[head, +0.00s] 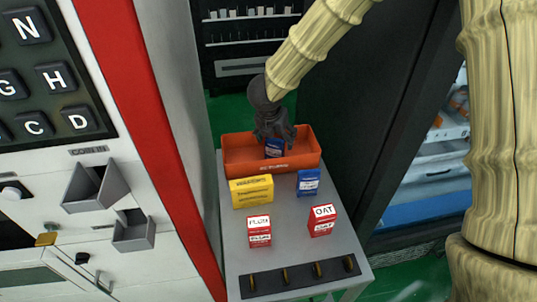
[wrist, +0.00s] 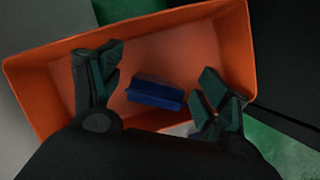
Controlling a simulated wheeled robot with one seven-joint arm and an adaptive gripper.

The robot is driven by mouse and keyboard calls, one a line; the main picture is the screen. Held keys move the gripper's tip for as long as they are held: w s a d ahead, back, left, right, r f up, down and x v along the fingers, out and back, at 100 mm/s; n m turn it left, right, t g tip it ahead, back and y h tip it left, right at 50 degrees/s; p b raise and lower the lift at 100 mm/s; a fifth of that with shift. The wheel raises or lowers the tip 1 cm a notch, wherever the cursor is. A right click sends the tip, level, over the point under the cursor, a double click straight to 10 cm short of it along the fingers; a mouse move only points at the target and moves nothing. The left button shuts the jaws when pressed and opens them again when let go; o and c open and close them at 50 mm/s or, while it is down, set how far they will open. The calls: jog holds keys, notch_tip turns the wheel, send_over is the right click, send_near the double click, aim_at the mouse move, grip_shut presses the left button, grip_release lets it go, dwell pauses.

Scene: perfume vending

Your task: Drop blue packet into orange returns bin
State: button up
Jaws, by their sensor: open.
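The orange returns bin (head: 306,150) stands at the far end of the grey table in the head view; its wall also fills much of the wrist view (wrist: 40,75). A blue packet (head: 274,149) is within the bin's outline, below my gripper (head: 274,132). In the wrist view the blue packet (wrist: 155,94) lies between the two spread fingers of my gripper (wrist: 152,92), with space on both sides. My gripper is open above the bin. A second blue packet (head: 308,182) stands on the table in front of the bin, to the right.
A yellow packet (head: 251,191) and two red packets, one (head: 259,231) left and one (head: 322,220) right, stand on the grey table (head: 285,255). A dark strip with several brass pegs (head: 300,276) lies along the near edge. A white-and-red machine (head: 150,110) flanks the left side.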

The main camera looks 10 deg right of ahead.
jog(key=v, duration=1.1)
